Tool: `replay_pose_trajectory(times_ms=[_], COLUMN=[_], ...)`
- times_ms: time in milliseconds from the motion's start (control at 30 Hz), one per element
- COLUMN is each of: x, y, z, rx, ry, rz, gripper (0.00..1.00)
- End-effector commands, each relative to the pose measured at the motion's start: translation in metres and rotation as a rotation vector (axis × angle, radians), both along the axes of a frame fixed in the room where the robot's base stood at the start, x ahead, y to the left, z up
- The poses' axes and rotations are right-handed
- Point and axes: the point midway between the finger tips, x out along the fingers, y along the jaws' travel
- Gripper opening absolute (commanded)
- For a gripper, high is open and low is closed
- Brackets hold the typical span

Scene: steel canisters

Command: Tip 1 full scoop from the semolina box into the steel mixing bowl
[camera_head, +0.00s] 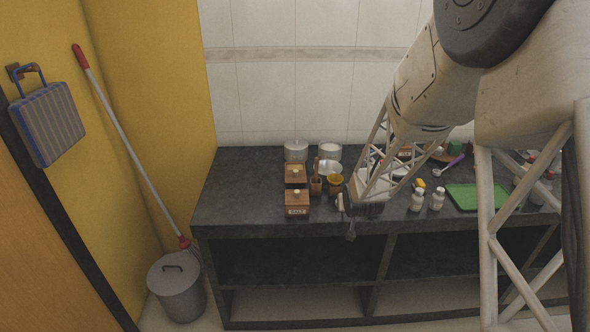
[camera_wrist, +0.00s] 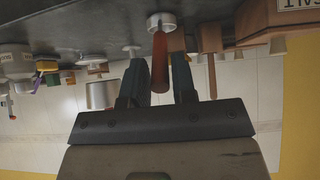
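My gripper (camera_head: 346,204) is above the front edge of the counter, right of the wooden boxes. In the wrist view its two dark fingers (camera_wrist: 158,80) stand either side of a reddish-brown scoop handle (camera_wrist: 160,65) and appear shut on it. The scoop's pale metal end (camera_wrist: 161,21) points away from the palm; in the head view a small grey end (camera_head: 350,232) hangs below the gripper. Its contents cannot be seen. A shiny steel bowl (camera_head: 329,168) sits behind the gripper. A wooden box (camera_head: 296,175) stands left of it; no semolina label is readable.
A wooden box labelled SALT (camera_head: 297,203) stands in front. An orange cup (camera_head: 335,181) and a brown holder (camera_head: 316,186) are close to my gripper. Two canisters (camera_head: 296,150) stand behind. White bottles (camera_head: 417,201) and a green tray (camera_head: 474,197) are right. The counter's left end is clear.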

Motion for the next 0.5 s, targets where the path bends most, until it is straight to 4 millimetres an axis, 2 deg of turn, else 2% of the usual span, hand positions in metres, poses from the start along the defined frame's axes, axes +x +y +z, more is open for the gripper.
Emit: replay_pose_trajectory(times_ms=[33,133,167,500], x=[0.0000,0.0000,0.0000,0.0004], y=[0.0000,0.0000,0.0000,0.0000], z=[0.0000,0.0000,0.0000,0.0081], rx=[0.000,0.000,0.000,0.000], ry=[0.000,0.000,0.000,-0.001], rz=[0.000,0.000,0.000,0.000], gripper=[0.17,0.02,0.00,0.00])
